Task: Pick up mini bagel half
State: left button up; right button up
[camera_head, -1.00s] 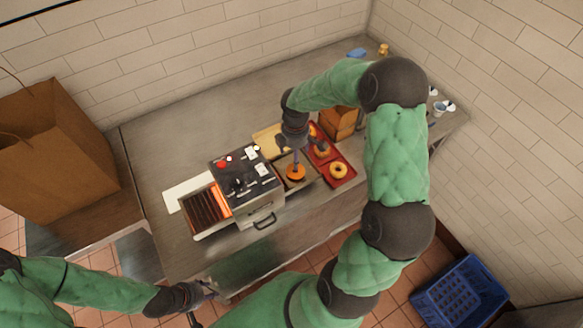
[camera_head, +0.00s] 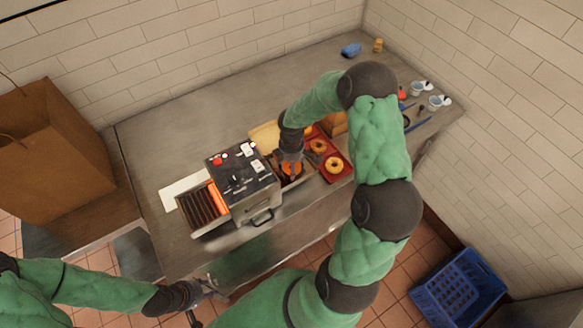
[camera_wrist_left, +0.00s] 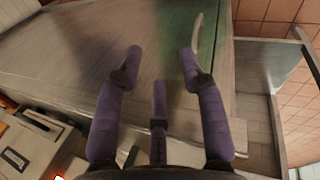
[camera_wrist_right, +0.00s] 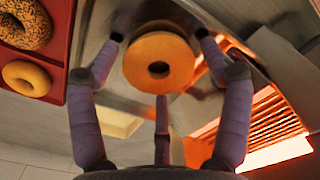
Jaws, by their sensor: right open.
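The mini bagel half (camera_wrist_right: 158,62) is a round orange-brown ring with a dark hole. In the right wrist view it lies on a grey metal surface, between the spread fingers of my right gripper (camera_wrist_right: 163,75). My right gripper is open around it, and I see no firm contact. In the head view the bagel half (camera_head: 291,169) shows below my right gripper (camera_head: 290,165), partly covered by it, beside the toaster (camera_head: 242,182). My left gripper (camera_head: 208,287) is at the counter's front edge; its fingers are spread and empty in the left wrist view (camera_wrist_left: 155,75).
A red tray (camera_head: 343,177) with bagels (camera_head: 334,165) lies just right of the right gripper. The toaster glows orange on its left side. A wooden box (camera_head: 335,123) and a cutting board (camera_head: 264,137) stand close behind. The counter's back left is clear.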

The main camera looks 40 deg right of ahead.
jog(key=c, duration=0.6)
jog(key=shift+c, duration=0.5)
jog(key=shift+r, duration=0.1)
notch_tip(320, 180, up, 10)
